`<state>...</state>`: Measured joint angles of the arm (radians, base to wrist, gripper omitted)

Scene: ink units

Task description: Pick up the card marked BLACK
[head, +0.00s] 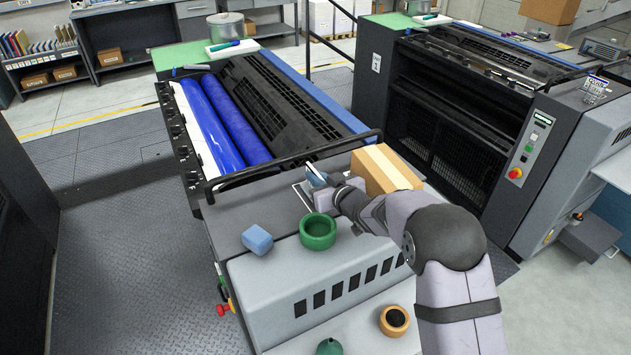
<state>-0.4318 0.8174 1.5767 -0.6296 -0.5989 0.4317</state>
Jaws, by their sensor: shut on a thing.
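My gripper (318,180) is over the far part of the grey top of the near press unit, beside a cardboard box. It is shut on a small, thin, pale piece (313,171) that looks like a card. No marking can be read on it, so I cannot tell whether it says BLACK. A pale-edged flat holder or tray (301,194) lies just under and left of the gripper, partly hidden by my arm. I cannot tell whether the held piece touches it.
A green bowl (318,232) and a blue block (257,239) stand left of my arm. The cardboard box (384,169) is close on its right. A black rail (290,158) and blue rollers (222,122) lie beyond. An orange ring-shaped pot (394,320) sits nearer.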

